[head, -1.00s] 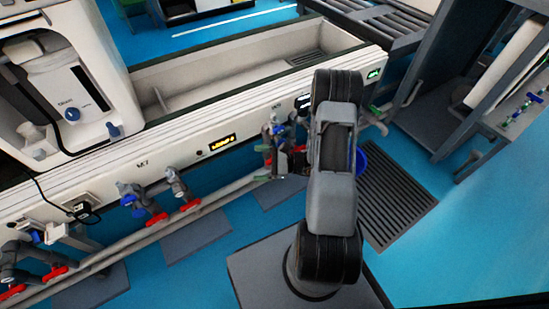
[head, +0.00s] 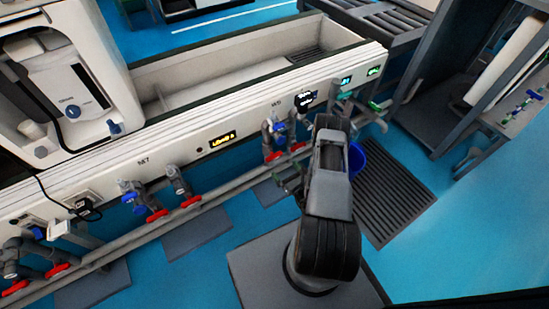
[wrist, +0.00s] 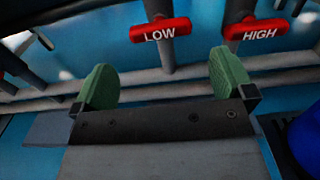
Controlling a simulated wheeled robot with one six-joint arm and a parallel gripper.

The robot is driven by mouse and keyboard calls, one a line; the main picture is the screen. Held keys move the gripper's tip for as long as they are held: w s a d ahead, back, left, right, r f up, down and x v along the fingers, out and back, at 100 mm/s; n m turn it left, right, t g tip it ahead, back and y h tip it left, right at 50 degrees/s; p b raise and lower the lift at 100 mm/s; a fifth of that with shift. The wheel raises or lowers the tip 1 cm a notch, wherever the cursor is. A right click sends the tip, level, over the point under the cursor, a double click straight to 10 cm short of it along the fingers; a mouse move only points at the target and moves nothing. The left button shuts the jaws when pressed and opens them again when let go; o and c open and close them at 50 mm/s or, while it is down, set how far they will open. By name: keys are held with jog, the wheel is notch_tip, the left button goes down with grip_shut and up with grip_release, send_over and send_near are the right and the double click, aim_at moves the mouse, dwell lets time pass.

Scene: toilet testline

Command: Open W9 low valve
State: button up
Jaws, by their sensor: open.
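The W9 low valve handle (wrist: 160,30) is a red bar marked LOW, lying crosswise to its vertical grey pipe in the wrist view. In the head view it is the left red handle (head: 273,156) under the W9 label. The red HIGH handle (wrist: 256,29) is just to its right, also crosswise. My gripper (wrist: 165,82) is open and empty, with green finger pads apart. The LOW handle lies beyond the gap between the pads, apart from them. In the head view my gripper (head: 289,182) is partly hidden by my arm, in front of the W9 valves.
Grey horizontal pipes (wrist: 150,76) run behind the handles. A blue bucket (head: 356,160) stands right of my arm. The W7 valves (head: 157,215) are further left on the white bench (head: 110,175). A grey floor grating (head: 395,195) lies at the right.

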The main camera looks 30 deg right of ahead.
aim_at(276, 158)
jog(key=w, duration=0.3)
jog(key=w+b, duration=0.1)
jog(key=w, duration=0.2)
jog(key=w+a+b, duration=0.1)
jog(key=w, duration=0.2)
jog(key=shift+s, duration=0.1)
jog(key=c, duration=0.6)
